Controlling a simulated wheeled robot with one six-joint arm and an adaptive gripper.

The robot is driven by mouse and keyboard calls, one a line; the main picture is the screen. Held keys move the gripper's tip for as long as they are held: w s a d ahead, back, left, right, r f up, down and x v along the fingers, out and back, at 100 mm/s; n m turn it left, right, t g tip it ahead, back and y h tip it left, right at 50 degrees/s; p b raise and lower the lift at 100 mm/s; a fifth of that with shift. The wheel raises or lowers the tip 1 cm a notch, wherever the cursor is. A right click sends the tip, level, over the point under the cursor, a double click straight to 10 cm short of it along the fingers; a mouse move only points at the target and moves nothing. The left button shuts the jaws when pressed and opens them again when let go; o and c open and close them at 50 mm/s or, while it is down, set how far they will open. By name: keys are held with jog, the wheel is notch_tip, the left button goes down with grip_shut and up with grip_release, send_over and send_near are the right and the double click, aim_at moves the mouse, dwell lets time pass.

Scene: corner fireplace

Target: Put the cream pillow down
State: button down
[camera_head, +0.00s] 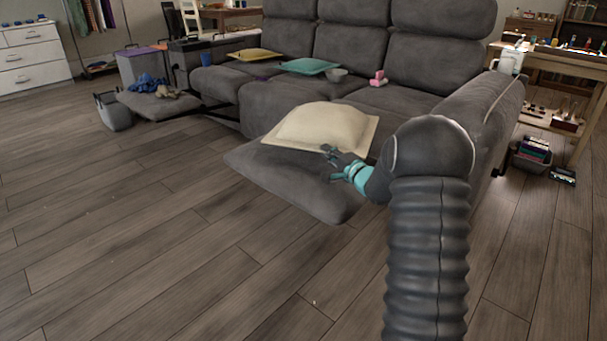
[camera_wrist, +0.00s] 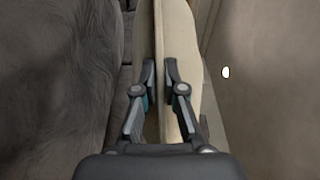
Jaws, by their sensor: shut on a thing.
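The cream pillow (camera_head: 318,126) is over the extended grey footrest at the near right end of the sofa (camera_head: 340,60). My gripper (camera_head: 328,152) is at the pillow's near edge. In the wrist view the gripper (camera_wrist: 160,90) has its two fingers closed on the cream pillow (camera_wrist: 176,40), one on each side of its edge. The pillow looks almost flat in the head view. I cannot tell whether its underside touches the footrest. Its underside is hidden.
A yellow pillow (camera_head: 254,55), a teal pillow (camera_head: 307,66), a grey bowl (camera_head: 336,74) and a pink object (camera_head: 378,78) lie on the sofa seats. A blue cloth (camera_head: 147,83) lies on the left footrest. A bin (camera_head: 114,112) stands beside it. The wooden floor in front is clear.

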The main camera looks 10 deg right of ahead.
jog(key=a+f, duration=0.1)
jog(key=a, duration=0.1)
jog(key=a+f, duration=0.1)
jog(key=a, duration=0.1)
jog(key=a+f+b, duration=0.1)
jog(key=a+f, duration=0.1)
jog(key=a, duration=0.1)
jog(key=shift+w+f, duration=0.1)
jog(key=shift+w, duration=0.15)
jog(key=shift+f+b, duration=0.45)
jog(key=shift+f, duration=1.55)
jog(key=shift+f, duration=0.15)
jog(key=c, duration=1.3)
grip_release()
jog(key=shift+o, duration=0.2)
